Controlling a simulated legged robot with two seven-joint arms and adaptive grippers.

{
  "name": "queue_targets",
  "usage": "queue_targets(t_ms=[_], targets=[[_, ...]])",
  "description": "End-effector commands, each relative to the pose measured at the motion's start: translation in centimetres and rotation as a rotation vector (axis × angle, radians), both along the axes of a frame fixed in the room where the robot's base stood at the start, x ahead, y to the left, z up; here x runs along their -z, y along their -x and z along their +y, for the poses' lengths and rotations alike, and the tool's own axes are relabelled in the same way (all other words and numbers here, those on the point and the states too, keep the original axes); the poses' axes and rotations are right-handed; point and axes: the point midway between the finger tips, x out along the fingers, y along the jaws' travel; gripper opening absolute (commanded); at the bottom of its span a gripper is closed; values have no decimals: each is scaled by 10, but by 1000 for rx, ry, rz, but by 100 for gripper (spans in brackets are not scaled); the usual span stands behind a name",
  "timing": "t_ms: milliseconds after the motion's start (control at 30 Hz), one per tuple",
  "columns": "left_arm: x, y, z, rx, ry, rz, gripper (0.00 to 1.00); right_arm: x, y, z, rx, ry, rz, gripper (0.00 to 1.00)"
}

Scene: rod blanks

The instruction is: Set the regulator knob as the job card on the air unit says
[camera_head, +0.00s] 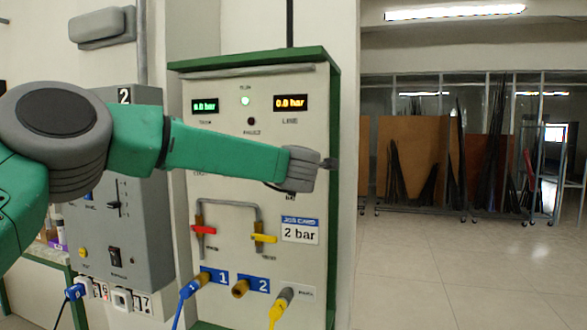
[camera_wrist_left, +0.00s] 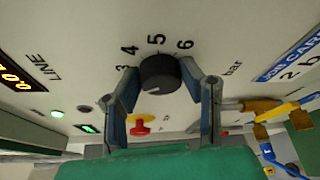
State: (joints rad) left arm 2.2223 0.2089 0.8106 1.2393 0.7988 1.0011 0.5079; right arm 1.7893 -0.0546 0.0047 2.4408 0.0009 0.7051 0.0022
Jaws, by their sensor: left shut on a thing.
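The air unit (camera_head: 258,120) is a cream panel in a green frame. Its job card (camera_head: 300,230) reads "2 bar". The black round regulator knob (camera_wrist_left: 160,73) is between the two fingers of my left gripper (camera_wrist_left: 172,82), which is shut on it. Scale numbers 3, 4, 5 and 6 show around the knob. A pale mark shows near the knob's lower left edge; I cannot tell its exact setting. In the head view my left gripper (camera_head: 326,163) is at the panel and hides the knob. The orange LINE display (camera_head: 290,102) appears to read 0.0 bar. My right gripper is not in view.
A red lever (camera_head: 204,230) and a yellow lever (camera_head: 264,238) sit below my arm. A blue hose (camera_head: 188,290) and a yellow hose (camera_head: 278,310) hang from the lower ports. A grey box (camera_head: 120,235) marked 2 stands left. Open floor lies right.

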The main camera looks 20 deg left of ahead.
Motion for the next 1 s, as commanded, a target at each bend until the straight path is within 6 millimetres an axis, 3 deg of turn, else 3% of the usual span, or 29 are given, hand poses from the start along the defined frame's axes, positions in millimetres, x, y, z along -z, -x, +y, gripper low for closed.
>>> queue_targets(t_ms=[1000], targets=[[10, 0, 2, -5, 55, 17, 6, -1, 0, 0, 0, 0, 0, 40]])
